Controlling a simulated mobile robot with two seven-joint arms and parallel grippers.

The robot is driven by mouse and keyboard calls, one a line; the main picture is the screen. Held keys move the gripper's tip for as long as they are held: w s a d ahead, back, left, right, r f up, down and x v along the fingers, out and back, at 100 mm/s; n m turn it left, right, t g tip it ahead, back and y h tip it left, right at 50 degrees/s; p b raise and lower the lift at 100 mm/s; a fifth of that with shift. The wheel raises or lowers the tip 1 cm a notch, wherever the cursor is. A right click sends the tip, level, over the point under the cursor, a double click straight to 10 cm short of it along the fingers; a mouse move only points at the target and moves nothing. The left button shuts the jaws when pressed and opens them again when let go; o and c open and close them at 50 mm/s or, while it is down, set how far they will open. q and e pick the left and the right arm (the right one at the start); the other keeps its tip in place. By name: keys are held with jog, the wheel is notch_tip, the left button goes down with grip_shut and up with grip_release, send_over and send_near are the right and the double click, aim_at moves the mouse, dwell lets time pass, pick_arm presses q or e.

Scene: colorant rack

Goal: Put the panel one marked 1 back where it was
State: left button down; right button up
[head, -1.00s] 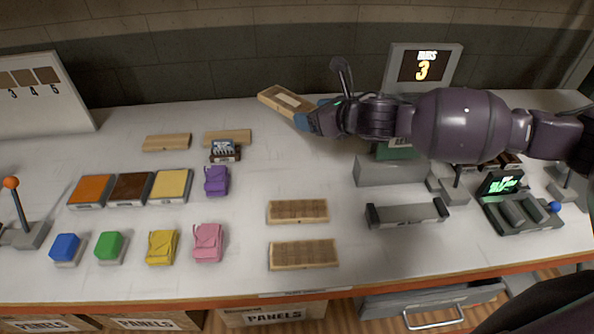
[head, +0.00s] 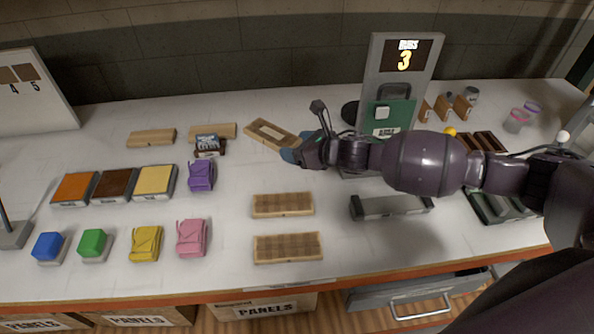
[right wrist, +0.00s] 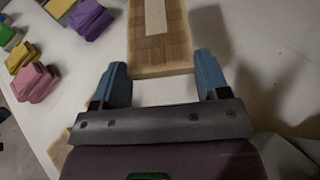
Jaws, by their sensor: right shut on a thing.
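My right gripper (head: 293,152) is shut on one end of a light wooden panel (head: 270,134) with a pale strip in its middle. The panel is low over or on the back of the white table, right of the two back panels; I cannot tell if it touches. In the right wrist view the panel (right wrist: 160,45) reaches forward from between the blue fingers (right wrist: 165,78). I cannot read a number on it. Two plain panels (head: 152,138) (head: 213,130) lie at the back left. Two grid-patterned panels (head: 283,205) (head: 288,247) lie in front. My left gripper is not in view.
A small dark box (head: 208,146) sits against the back panels. Colour pads (head: 115,186), coloured bags (head: 192,238) and buttons (head: 95,245) fill the left. The table's middle is mostly clear.

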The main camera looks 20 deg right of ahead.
aim_at(298, 181)
notch_tip(298, 181, down, 9)
jog(key=shift+r, duration=0.1)
dwell(0.4)
jog(key=shift+f+b, duration=0.45)
jog(key=shift+f, duration=0.1)
jog(key=shift+s+f, duration=0.15)
jog(key=o, duration=0.8)
jog(key=shift+f, duration=0.1)
jog(key=shift+o, duration=0.8)
jog(key=shift+s+f, duration=0.1)
jog(key=shift+f, duration=0.05)
jog(key=shift+r+p, duration=0.35)
jog(key=shift+r, duration=0.2)
jog(key=v, duration=1.2)
jog(key=shift+w+r, duration=0.2)
jog(key=shift+r, duration=0.1)
